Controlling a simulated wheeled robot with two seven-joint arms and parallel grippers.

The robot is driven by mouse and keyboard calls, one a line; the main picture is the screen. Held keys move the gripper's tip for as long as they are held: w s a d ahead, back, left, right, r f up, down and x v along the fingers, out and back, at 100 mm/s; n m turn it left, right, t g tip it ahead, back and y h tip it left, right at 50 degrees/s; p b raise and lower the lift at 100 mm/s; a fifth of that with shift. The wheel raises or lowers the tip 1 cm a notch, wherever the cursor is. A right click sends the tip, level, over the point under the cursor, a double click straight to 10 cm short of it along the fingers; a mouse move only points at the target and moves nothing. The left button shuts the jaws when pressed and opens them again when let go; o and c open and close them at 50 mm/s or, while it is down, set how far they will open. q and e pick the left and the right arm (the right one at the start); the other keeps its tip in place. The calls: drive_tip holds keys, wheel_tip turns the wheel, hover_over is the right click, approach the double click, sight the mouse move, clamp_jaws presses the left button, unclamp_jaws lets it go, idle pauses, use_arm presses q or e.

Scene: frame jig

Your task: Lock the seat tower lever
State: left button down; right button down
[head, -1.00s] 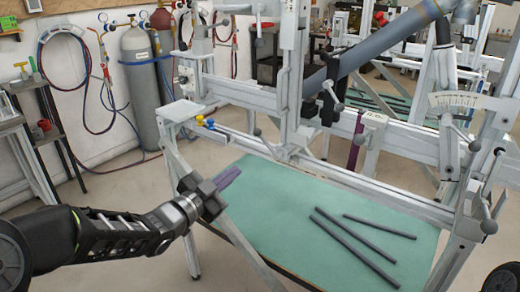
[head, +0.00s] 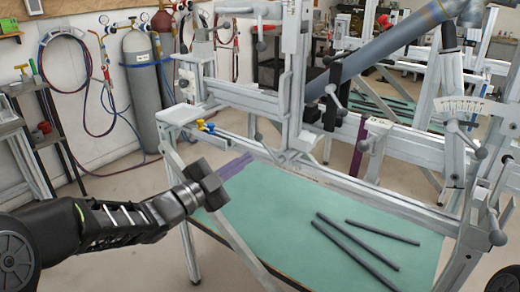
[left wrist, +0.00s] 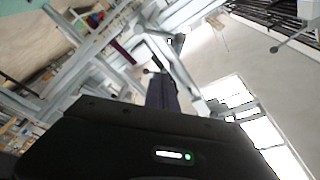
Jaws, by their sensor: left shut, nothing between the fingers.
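The jig's pale vertical tower (head: 291,85) stands on the long grey rail. A lever with a dark ball knob (head: 259,136) hangs near its foot, and another (head: 261,45) sits higher on its left. I cannot tell which lever is the seat tower's. My left gripper (head: 246,158) has purple fingers pressed together and empty. In the head view it appears left of and below the lower lever, in front of the green board. In the left wrist view the shut fingers (left wrist: 160,88) point toward the jig, with a dark ball knob (left wrist: 147,71) just left of them. My right gripper is not in view.
A thick grey tube (head: 385,55) slants across the jig at upper right. A black clamp (head: 335,95) and more levers (head: 478,153) sit along the rail. The green board (head: 300,225) below carries several dark rods (head: 355,250). Gas cylinders (head: 142,90) stand at back left.

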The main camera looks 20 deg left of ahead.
sight(269, 149)
use_arm(q)
drive_tip(key=w+d+f, duration=0.1)
drive_tip(key=w+d, duration=0.1)
drive_tip(key=w, duration=0.7)
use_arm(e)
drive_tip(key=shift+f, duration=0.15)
use_arm(q)
drive_tip(key=shift+w+f, duration=0.1)
drive_tip(key=shift+f, duration=0.05)
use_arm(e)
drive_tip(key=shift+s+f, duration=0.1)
use_arm(q)
drive_tip(key=shift+a+n+b, duration=0.1)
drive_tip(key=shift+n+b, duration=0.3)
drive_tip(key=shift+b, duration=0.05)
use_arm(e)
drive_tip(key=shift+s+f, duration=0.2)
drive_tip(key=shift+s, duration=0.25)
